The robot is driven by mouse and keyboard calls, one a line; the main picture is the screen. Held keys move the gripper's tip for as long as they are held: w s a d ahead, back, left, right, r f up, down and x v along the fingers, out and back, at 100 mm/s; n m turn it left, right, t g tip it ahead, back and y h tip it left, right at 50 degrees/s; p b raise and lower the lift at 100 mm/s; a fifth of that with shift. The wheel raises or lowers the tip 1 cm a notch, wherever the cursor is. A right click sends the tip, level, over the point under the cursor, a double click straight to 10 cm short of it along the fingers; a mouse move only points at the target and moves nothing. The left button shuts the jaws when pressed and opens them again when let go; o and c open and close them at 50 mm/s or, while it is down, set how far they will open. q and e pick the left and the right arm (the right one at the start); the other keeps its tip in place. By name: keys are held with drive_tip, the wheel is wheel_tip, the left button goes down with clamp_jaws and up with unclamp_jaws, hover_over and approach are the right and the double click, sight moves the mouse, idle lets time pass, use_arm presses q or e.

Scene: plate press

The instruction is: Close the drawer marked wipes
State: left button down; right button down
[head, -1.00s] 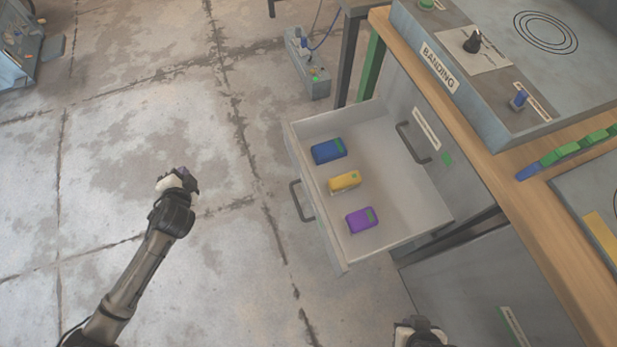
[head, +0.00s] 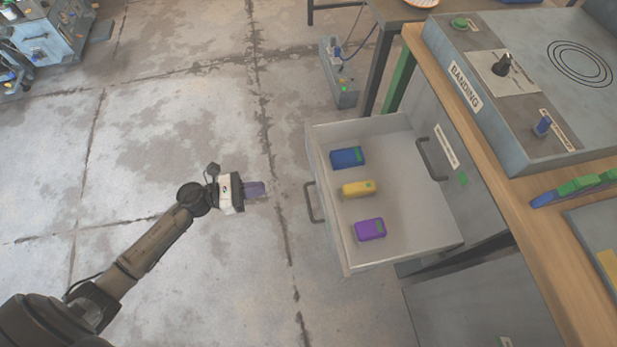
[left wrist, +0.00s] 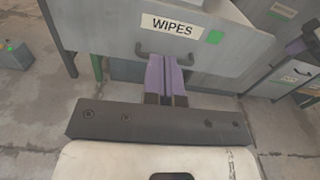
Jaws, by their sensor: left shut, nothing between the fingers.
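The open drawer (head: 415,215) sticks out from the bench at the centre right of the head view. It holds a blue pack, a yellow pack and a purple pack. The left wrist view shows its front (left wrist: 230,50) with the label WIPES (left wrist: 173,26), a green square and a dark bar handle (left wrist: 165,50). My left gripper (head: 256,189) is shut and empty, pointing at the drawer front, a short gap left of the handle (head: 312,202). Its purple fingers (left wrist: 166,78) show below the handle in the left wrist view.
A wooden bench (head: 530,200) with a grey BANDING machine (head: 500,75) stands at the right. Another closed grey front (head: 465,305) lies below the open drawer. A small grey box (head: 340,75) stands on the floor behind it. The floor left of the drawer is clear.

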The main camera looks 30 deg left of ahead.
sight(318, 177)
use_arm(q)
drive_tip(key=shift+m, duration=0.3)
drive_tip(key=b+x, duration=0.2)
drive_tip(key=x, duration=1.1)
drive_tip(key=shift+w+d+b, duration=0.25)
drive_tip(key=shift+b, duration=0.15)
drive_tip(key=shift+w+d, duration=0.1)
drive_tip(key=shift+w, duration=0.1)
